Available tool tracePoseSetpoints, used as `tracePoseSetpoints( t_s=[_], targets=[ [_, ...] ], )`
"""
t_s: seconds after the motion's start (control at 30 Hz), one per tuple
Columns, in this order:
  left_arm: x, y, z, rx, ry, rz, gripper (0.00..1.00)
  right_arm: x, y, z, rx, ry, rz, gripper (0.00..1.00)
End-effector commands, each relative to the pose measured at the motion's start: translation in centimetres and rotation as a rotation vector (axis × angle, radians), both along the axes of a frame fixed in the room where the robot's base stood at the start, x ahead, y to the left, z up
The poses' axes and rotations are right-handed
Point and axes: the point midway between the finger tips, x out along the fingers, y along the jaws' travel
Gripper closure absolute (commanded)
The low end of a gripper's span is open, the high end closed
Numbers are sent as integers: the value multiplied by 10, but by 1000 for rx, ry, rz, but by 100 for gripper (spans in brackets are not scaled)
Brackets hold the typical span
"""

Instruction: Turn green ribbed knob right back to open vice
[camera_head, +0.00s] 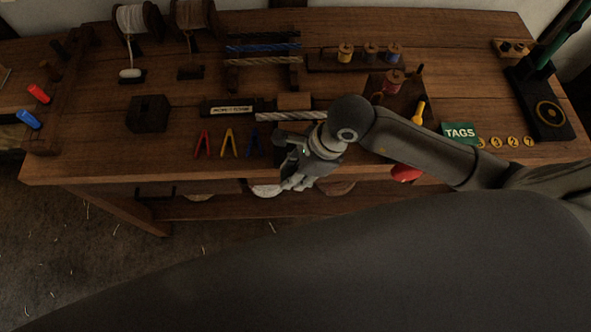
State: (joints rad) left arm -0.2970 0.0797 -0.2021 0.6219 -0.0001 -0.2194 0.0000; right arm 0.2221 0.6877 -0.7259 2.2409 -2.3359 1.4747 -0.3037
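My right gripper (287,158) hangs at the front edge of the bench, left of centre, its arm coming in from the right. Its fingers are dark and small, and I cannot tell whether they are open or hold anything. I cannot make out a green ribbed knob or clearly identify a vice; the gripper and arm hide part of the bench front. A dark block (149,113) stands at the left of the bench. My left gripper is not in view.
Red, yellow and blue clips (227,143) lie left of the gripper. Behind it are a labelled bar (230,107) and a grey rope (285,117). Rope racks (262,48) and spools (130,20) stand farther back. A green TAGS box (459,132) and a green-column stand (546,108) are right.

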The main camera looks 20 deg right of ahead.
Motion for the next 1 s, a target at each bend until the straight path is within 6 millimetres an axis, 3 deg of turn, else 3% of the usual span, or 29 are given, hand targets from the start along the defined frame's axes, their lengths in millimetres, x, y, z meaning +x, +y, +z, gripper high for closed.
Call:
tracePoseSetpoints(
  t_s=[0.2,0.9,0.93,1.0],
  targets=[
    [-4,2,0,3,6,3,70,0,0,0,0,0,0,100],
    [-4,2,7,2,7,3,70,0,2,0,-130,37,0,100],
    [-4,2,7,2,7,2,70,0,2,0,-130,37,0,77],
    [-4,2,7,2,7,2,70,0,1,0,-130,37,0,70]
  ],
)
